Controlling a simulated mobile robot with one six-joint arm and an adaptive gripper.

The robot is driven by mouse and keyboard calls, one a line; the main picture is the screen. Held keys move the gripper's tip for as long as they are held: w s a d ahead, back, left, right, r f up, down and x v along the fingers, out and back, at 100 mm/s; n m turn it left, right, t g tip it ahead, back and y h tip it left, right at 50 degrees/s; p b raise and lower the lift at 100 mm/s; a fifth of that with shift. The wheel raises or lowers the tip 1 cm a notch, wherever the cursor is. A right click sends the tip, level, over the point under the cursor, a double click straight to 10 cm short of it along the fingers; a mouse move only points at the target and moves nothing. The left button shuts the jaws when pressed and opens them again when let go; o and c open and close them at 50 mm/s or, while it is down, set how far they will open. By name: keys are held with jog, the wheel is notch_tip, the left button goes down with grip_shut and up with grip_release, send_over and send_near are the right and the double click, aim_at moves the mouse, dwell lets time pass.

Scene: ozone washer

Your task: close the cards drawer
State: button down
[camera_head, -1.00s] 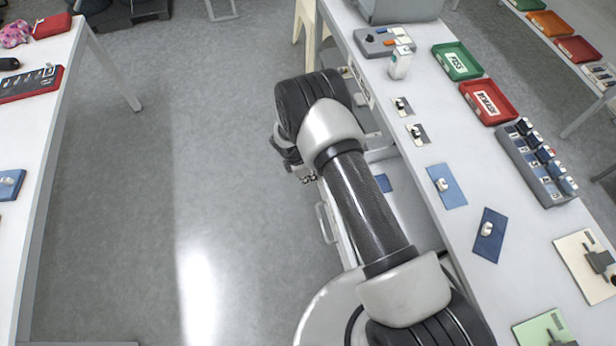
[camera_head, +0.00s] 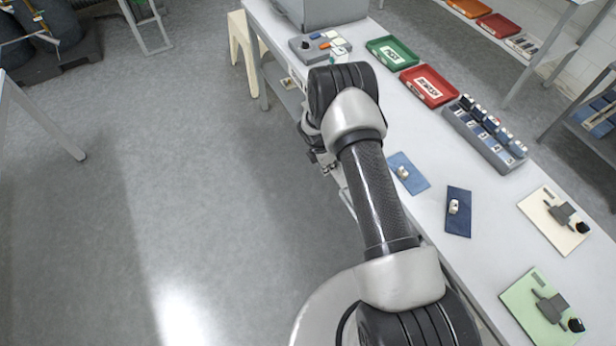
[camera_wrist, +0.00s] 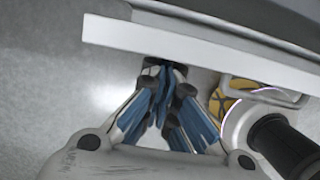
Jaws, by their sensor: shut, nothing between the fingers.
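My gripper (camera_wrist: 163,72) has blue finger pads and is shut and empty in the wrist view. Its tips are close to a long white panel (camera_wrist: 180,45). I cannot tell whether they touch it, or whether the panel is the drawer front or the table edge. In the head view my arm reaches along the near side of the right-hand white table, and my wrist hides most of the area under its edge. A pale sliver (camera_head: 346,196) shows beside my arm, perhaps part of the cards drawer or its handle. The rest of the drawer is hidden.
The white table (camera_head: 425,215) carries a green tray (camera_head: 391,53), a red tray (camera_head: 429,86), a grey rack (camera_head: 485,133), blue cards (camera_head: 458,211) and pale boards (camera_head: 555,220). A cream stool (camera_head: 243,50) stands at the far end. The floor (camera_head: 200,190) left of my arm is clear.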

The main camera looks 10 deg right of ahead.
jog(key=d, duration=0.2)
jog(key=w+d, duration=0.1)
jog(key=d, duration=0.1)
jog(key=w+d+b, duration=0.1)
jog(key=d, duration=0.1)
jog(key=shift+d, duration=0.3)
jog(key=shift+r, duration=0.1)
